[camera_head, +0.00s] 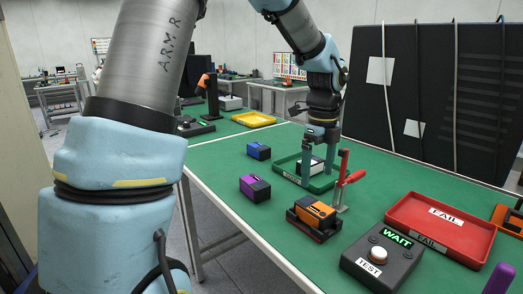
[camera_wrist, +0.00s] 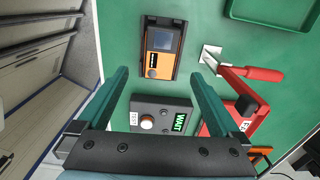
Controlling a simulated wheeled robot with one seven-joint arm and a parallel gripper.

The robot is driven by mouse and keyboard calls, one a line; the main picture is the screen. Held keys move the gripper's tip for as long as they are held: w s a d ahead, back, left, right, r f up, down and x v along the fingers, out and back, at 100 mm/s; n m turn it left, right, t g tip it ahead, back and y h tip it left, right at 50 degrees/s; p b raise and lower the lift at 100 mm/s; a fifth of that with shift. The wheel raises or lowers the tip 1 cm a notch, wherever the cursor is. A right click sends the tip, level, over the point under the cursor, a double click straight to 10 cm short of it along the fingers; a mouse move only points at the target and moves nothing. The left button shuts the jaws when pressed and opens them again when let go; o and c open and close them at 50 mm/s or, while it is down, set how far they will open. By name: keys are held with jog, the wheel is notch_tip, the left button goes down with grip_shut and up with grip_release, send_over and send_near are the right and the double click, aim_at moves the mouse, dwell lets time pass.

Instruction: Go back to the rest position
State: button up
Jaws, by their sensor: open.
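My gripper (camera_head: 318,176) hangs fingers-down over the green bench, in front of the green tray in the head view. Its two fingers are apart with nothing held between them; in the wrist view my gripper (camera_wrist: 158,75) shows bare bench and part of the test box between the fingers. An orange device (camera_head: 316,211) with a dark screen sits in a black holder (camera_head: 304,227); the orange device (camera_wrist: 161,42) also shows beyond the fingertips, apart from them. A clamp with a red handle (camera_head: 353,178) stands beside the holder. My arm reaches forward across the bench.
The green tray (camera_head: 286,174) holds a grey-black device (camera_head: 316,165). Purple (camera_head: 255,188) and blue (camera_head: 259,151) devices lie to its left. The test box (camera_head: 381,258) reads WAIT. The red FAIL tray (camera_head: 407,207) is right, before a black panel (camera_head: 430,90). A yellow tray (camera_head: 254,119) stands farther back.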

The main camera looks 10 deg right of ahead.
jog(key=s+a+f+n, duration=0.2)
jog(key=a+n, duration=1.2)
jog(key=a, duration=0.1)
jog(key=s+a+f+n+t, duration=0.1)
jog(key=s+a+f+n, duration=0.1)
jog(key=a+n, duration=1.2)
jog(key=shift+a+f+n+t, duration=0.25)
jog(key=shift+a+n+t, duration=0.05)
jog(key=shift+a+n, duration=0.15)
